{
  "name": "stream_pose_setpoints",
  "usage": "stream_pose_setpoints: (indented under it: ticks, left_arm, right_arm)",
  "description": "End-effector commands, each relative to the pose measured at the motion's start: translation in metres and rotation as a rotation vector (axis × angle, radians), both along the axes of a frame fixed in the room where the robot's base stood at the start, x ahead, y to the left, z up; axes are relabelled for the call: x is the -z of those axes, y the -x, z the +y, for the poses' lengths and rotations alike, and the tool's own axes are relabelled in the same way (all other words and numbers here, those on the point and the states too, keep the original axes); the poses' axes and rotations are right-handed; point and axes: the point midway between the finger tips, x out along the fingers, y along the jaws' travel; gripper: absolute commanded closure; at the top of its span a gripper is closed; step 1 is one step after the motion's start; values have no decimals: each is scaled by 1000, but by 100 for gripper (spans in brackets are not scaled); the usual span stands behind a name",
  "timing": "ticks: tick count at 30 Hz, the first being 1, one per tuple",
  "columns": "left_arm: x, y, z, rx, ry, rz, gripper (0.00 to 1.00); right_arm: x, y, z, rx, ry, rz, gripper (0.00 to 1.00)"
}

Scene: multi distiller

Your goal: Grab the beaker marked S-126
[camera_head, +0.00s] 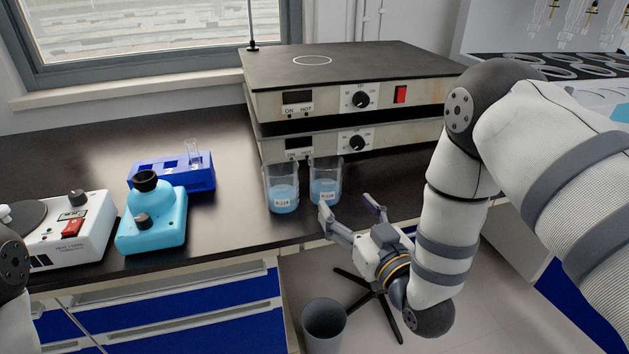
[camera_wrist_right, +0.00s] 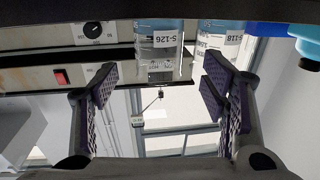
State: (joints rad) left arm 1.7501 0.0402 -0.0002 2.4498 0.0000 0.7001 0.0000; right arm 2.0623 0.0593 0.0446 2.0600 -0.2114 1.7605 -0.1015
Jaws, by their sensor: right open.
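The beaker marked S-126 (camera_head: 325,185) is clear glass with blue liquid and a white label. It stands upright on the dark bench near the front edge. Its label reads S-126 in the right wrist view (camera_wrist_right: 160,42), which is upside down. A matching beaker marked S-118 (camera_head: 282,190) stands just left of it; it also shows in the right wrist view (camera_wrist_right: 216,37). My right gripper (camera_head: 350,212) is open and empty, in front and slightly right of S-126, with that beaker beyond the gap between its fingers. My left gripper is out of view.
Two stacked hot plates (camera_head: 350,95) stand close behind the beakers. A blue rack (camera_head: 172,174) with a glass tube, a turquoise mixer (camera_head: 152,222) and a white device (camera_head: 68,232) stand at left. A grey bin (camera_head: 323,325) is on the floor below.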

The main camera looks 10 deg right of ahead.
Motion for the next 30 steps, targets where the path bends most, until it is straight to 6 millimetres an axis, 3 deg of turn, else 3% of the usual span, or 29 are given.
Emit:
stream_pose_setpoints:
  ticks: [3,16,25,30]
  left_arm:
    - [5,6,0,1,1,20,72]
    - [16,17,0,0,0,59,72]
    - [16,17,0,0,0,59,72]
    - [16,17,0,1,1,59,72]
  right_arm:
    - [3,-28,5,-1,-2,1,33]
    - [9,-99,17,0,-1,4,33]
    - [5,-107,18,0,0,3,33]
    - [5,-107,18,0,0,3,72]
